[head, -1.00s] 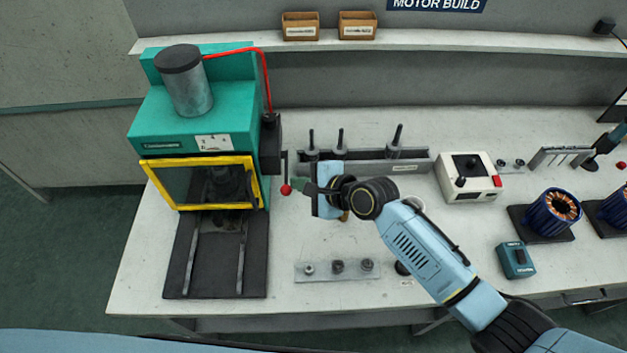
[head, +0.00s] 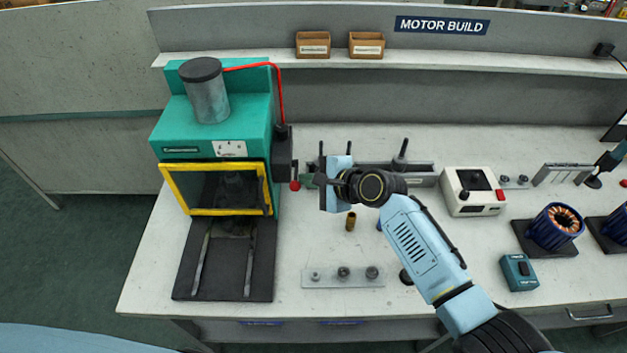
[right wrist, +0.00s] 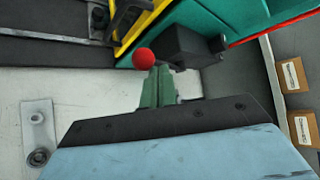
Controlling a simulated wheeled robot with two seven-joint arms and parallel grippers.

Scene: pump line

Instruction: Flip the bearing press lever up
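The bearing press (head: 215,140) is a teal machine with a yellow-framed guard, at the left of the bench. Its lever hangs down from a dark box (head: 282,155) on the press's right side and ends in a red ball (head: 295,185). My right gripper (head: 308,181) is just right of the ball in the head view. In the right wrist view its green fingers (right wrist: 158,86) lie close together, shut with nothing seen between them. My left gripper is out of view.
A rack with upright dark pins (head: 405,170) stands behind my right gripper. A brass piece (head: 350,221) and a metal plate with several fittings (head: 343,276) are in front. A white control box (head: 472,191) is to the right.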

